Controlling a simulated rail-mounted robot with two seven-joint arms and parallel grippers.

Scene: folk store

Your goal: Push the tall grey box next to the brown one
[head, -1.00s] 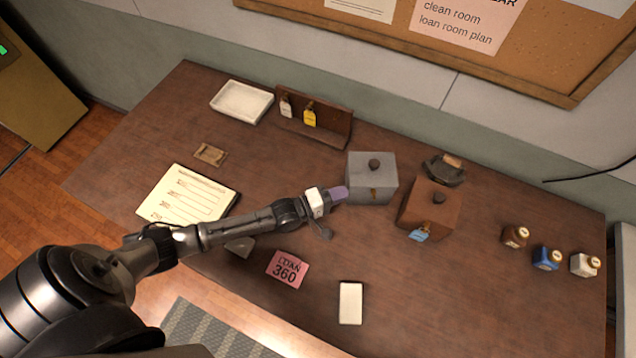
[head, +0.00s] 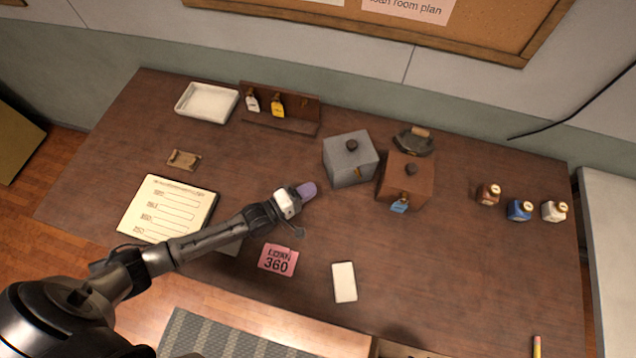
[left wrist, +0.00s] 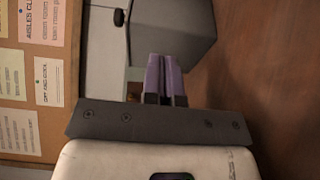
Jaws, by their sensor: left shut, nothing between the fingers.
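The tall grey box (head: 347,165), with a dark knob on its lid, stands upright on the table, turned a little. The brown box (head: 408,177), with a dark knob and a blue tag, stands just to its right; their near edges look very close, and I cannot tell if they touch. My left gripper (head: 307,190) is shut and empty, its purple fingertips a little left of and in front of the grey box. In the left wrist view the shut purple fingers (left wrist: 165,78) point toward the grey box (left wrist: 175,35). My right gripper is not in view.
A dark iron-like object (head: 413,140) stands behind the brown box. Small bottles (head: 519,210) stand at the right. A pink card (head: 278,260) and a white card (head: 344,282) lie in front. A tag rack (head: 290,125) is behind. The table between brown box and bottles is clear.

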